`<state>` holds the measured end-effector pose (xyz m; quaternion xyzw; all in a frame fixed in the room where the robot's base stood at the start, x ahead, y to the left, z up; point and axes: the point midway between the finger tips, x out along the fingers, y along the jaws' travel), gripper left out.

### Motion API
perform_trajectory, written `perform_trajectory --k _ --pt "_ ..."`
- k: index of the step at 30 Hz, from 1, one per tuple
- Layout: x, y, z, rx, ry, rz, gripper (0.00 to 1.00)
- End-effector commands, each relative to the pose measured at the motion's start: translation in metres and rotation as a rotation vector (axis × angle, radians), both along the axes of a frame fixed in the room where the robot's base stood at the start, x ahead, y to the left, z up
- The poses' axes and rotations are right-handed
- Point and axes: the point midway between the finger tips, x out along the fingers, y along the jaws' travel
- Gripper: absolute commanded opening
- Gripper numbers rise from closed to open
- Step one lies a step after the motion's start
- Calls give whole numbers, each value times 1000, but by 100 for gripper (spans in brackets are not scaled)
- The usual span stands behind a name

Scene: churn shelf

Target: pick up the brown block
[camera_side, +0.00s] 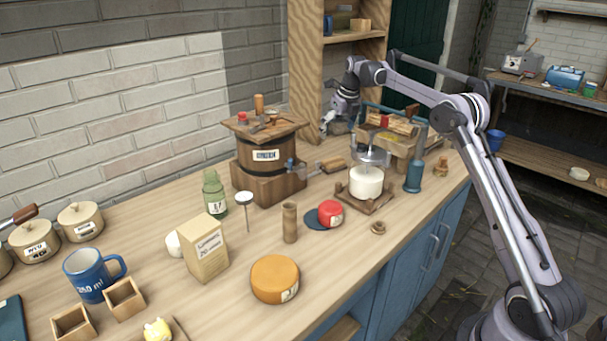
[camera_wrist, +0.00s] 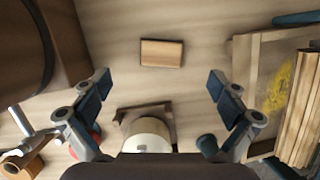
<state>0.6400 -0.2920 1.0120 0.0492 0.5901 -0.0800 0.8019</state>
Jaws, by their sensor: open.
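The brown block (camera_wrist: 161,53) lies flat on the wooden worktop in the wrist view, a small rectangle with its long side across the picture. My gripper (camera_wrist: 160,84) is open and empty, its two dark fingertips wide apart. The block shows between the fingers' lines, a little beyond the tips in the picture, and nothing touches it. In the side view my gripper (camera_side: 331,118) hangs above the back of the worktop, between the churn and the wooden crate.
The wooden churn (camera_side: 262,155) stands left of my gripper, and the wooden crate (camera_wrist: 243,62) is on the right. A white cylinder (camera_wrist: 148,138) on a wooden stand (camera_wrist: 126,116) is near the bottom of the wrist view. The worktop around the block is clear.

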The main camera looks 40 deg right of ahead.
Motion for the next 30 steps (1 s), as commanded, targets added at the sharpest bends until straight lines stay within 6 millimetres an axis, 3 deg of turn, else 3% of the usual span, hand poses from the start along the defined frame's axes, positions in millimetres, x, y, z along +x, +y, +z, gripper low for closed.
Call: perform_trajectory --k 30 --pt "10 -7 -102 16 0 -49 97"
